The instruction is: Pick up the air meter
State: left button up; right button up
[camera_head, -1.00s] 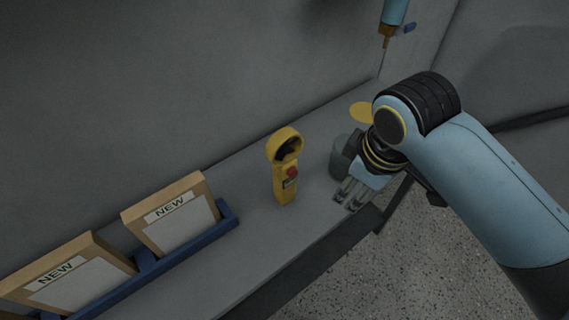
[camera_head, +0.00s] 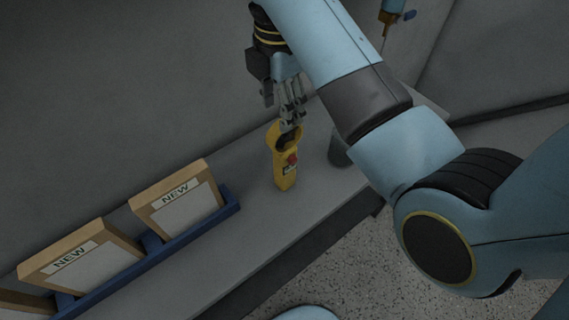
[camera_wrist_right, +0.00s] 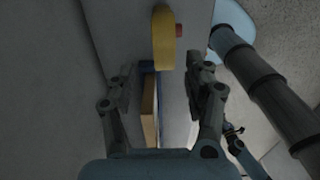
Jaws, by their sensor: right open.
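The yellow air meter (camera_head: 284,168) stands upright on the grey shelf in the head view, with a round fan opening at its top and a red button on its front. My right gripper (camera_head: 290,122) is just above and behind its top in that view and partly covers the ring. In the right wrist view the air meter (camera_wrist_right: 164,38) shows beyond the open fingers (camera_wrist_right: 160,85), its red button to the right. The gripper is empty. Whether a finger touches the ring cannot be told. My left gripper is not in view.
Boxes labelled NEW (camera_head: 176,201) stand in a blue rack (camera_head: 187,238) on the left of the shelf (camera_head: 254,222). A grey cup-like object (camera_head: 339,152) is right of the meter, partly behind my arm. The wall rises close behind.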

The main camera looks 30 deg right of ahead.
aim_at(285, 138)
notch_tip(285, 138, down, 4)
jog(key=shift+s+d+r, duration=0.1)
jog(key=shift+r, duration=0.15)
jog(key=f, duration=0.1)
jog(key=f+p, duration=0.1)
jog(key=f, duration=0.2)
jog(key=shift+s+d+f, duration=0.15)
jog(key=shift+s+d, duration=0.05)
jog(key=shift+d, duration=0.15)
jog(key=shift+f, duration=0.5)
grip_shut()
